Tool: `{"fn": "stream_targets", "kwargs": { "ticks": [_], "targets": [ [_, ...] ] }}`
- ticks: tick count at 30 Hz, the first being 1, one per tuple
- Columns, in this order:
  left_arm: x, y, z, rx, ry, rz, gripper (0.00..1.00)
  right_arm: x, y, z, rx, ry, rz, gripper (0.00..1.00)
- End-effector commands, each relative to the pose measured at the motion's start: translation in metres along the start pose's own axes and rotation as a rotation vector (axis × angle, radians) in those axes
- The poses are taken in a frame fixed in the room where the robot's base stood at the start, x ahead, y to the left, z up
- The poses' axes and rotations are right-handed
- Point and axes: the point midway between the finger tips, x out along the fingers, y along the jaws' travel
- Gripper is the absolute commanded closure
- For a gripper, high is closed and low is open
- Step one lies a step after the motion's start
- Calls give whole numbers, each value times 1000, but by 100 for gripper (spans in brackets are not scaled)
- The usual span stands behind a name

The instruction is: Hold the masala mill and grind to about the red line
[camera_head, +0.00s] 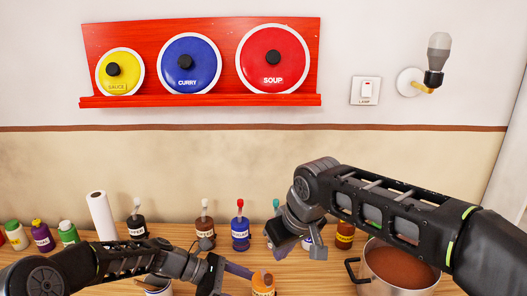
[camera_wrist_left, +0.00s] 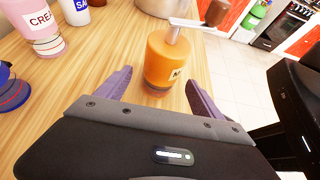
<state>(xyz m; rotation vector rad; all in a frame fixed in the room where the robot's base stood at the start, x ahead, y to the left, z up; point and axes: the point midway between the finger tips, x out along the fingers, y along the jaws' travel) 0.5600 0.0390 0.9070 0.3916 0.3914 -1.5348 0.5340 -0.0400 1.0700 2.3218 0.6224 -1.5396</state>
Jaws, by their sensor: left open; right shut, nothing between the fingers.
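The orange mill (camera_wrist_left: 168,58) stands upright on the wooden counter, with a metal crank and brown knob on top and a partly readable label. Its orange top also shows low in the head view (camera_head: 263,283). My left gripper (camera_wrist_left: 158,84) is open, its purple fingers on either side of the mill's lower part; contact is unclear. In the head view my left gripper (camera_head: 238,274) is at the bottom edge. My right gripper (camera_head: 279,243) is shut and empty above the counter, up and right of the mill. I cannot make out a red line on the mill.
A pot of brown contents (camera_head: 400,268) stands at right, partly behind my right arm. Several bottles, including a blue one (camera_head: 240,233), line the counter's back. A pink cream container (camera_wrist_left: 35,28) is left of the mill. A red lid rack (camera_head: 200,100) hangs above.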

Motion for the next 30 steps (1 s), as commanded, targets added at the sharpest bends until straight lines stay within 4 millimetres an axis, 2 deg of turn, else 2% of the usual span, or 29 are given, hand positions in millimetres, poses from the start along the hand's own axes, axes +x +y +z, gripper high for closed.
{"fn": "stream_targets", "kwargs": {
  "ticks": [6,12,17,26,30],
  "targets": [
    [-47,1,-1,1,2,4,23,0,0,0,0,0,0,100],
    [-79,1,0,0,1,2,23,0,0,0,0,0,0,100],
    [-88,0,0,-1,1,0,23,0,0,0,0,0,0,100],
    [-88,0,0,0,1,-1,23,-1,0,0,0,0,0,100],
    [-94,0,11,0,0,0,23,-12,0,-5,0,0,0,100]
  ]
}}
